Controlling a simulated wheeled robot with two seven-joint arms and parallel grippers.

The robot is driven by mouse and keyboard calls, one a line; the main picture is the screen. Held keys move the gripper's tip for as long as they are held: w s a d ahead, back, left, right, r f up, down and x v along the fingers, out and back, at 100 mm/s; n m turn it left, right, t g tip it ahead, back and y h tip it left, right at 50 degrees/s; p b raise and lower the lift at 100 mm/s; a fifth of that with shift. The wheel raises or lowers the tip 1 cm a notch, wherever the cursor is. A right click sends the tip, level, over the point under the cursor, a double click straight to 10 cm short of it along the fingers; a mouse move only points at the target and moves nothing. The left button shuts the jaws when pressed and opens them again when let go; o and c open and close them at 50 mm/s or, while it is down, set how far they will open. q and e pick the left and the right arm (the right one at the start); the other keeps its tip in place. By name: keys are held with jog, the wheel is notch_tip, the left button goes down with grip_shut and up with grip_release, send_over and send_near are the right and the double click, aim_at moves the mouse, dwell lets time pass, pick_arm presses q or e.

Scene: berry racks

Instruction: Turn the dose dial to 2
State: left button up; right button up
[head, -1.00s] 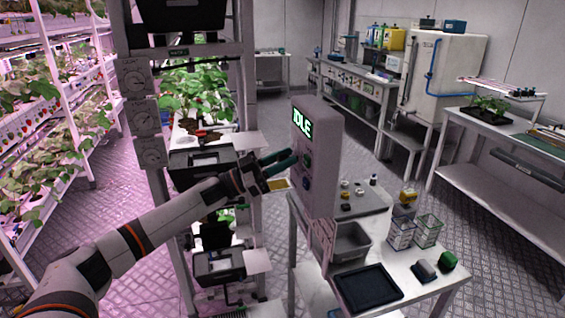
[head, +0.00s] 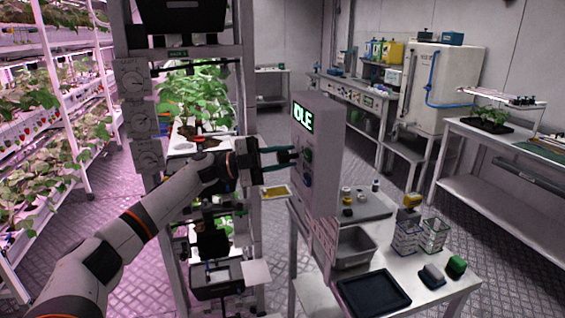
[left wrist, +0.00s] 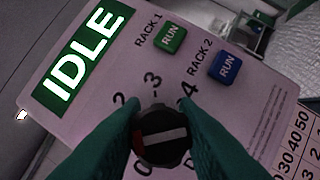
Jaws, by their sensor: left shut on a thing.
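The black round dose dial (left wrist: 163,136) sits on a pale control panel (left wrist: 115,70) in the left wrist view. A white bar marks its face, lying nearly level in that picture. The numbers 2, 3 and 4 show around its upper side; lower marks are partly hidden by the fingers. I cannot tell which number the bar points to. My left gripper (left wrist: 165,118) is shut on the dial, one green finger on each side. In the head view the left gripper (head: 295,158) reaches the panel's left face. My right gripper is not in view.
The panel's screen (left wrist: 82,58) reads IDLE. A green RUN button (left wrist: 171,39) and a blue RUN button (left wrist: 227,67) sit near the dial. A white table (head: 415,292) stands below with a dark tray (head: 373,291), a grey bin (head: 352,247) and wire baskets.

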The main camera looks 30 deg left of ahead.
pick_arm(q)
jog(key=m+g, duration=0.1)
jog(key=m, duration=0.4)
jog(key=shift+f+g+y+b, duration=0.1)
jog(key=shift+g+y+b, duration=0.3)
jog(key=shift+m+g+y, duration=0.3)
jog(key=shift+m+y, duration=0.3)
jog(key=shift+m, duration=1.1)
jog(key=shift+f, duration=0.1)
jog(key=o, duration=1)
jog(key=shift+c, duration=0.2)
jog(key=b+v, duration=0.2)
jog(key=v, duration=1)
jog(key=shift+b, duration=0.4)
